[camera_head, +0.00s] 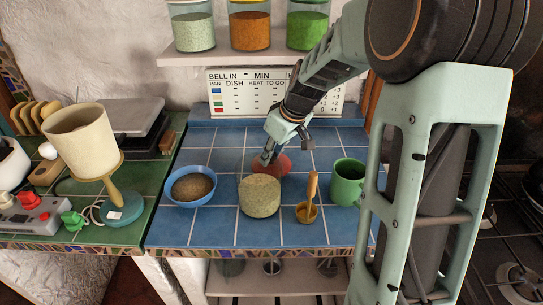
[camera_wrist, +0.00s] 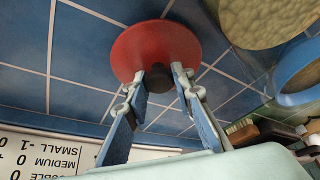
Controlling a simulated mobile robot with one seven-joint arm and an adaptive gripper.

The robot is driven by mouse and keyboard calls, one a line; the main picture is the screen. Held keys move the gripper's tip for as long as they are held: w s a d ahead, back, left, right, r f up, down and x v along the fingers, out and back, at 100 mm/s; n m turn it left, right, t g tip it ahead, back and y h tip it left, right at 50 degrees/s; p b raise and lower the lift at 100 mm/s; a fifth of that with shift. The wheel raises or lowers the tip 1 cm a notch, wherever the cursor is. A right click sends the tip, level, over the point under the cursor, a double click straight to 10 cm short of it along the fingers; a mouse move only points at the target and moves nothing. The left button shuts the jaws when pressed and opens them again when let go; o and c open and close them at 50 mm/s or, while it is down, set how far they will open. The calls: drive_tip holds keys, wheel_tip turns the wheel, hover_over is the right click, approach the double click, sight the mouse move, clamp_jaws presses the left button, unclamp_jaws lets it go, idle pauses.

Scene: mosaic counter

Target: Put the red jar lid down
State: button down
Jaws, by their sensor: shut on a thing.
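The red jar lid (camera_head: 284,163) is at the back middle of the blue-tiled counter, partly hidden behind a speckled beige round pot (camera_head: 260,196). In the wrist view the lid (camera_wrist: 150,45) is a red disc with a dark knob. My gripper (camera_head: 267,158) comes down from the back right onto the lid. In the wrist view my gripper (camera_wrist: 161,78) has its two fingers either side of the dark knob, shut on it. I cannot tell whether the lid touches the tiles.
A blue bowl (camera_head: 192,186) of brown grains stands left of the pot. A small ochre cup with a wooden handle (camera_head: 307,211) and a green mug (camera_head: 347,182) stand to the right. A sign (camera_head: 245,92) stands behind. Bare tiles (camera_head: 226,146) lie at the back left.

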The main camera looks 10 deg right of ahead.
drive_tip(key=shift+f, duration=0.2)
drive_tip(key=shift+f, duration=0.15)
drive_tip(key=c, duration=1.7)
unclamp_jaws()
drive_tip(key=shift+o, duration=0.2)
drive_tip(key=shift+r, duration=0.2)
drive_tip(key=shift+d+r, duration=0.1)
drive_tip(key=shift+r, duration=0.25)
drive_tip(key=v, duration=1.1)
drive_tip(key=shift+s+p, duration=0.2)
drive_tip(key=shift+p, duration=0.15)
drive_tip(key=shift+d+r, duration=0.1)
drive_tip(key=shift+r, duration=0.05)
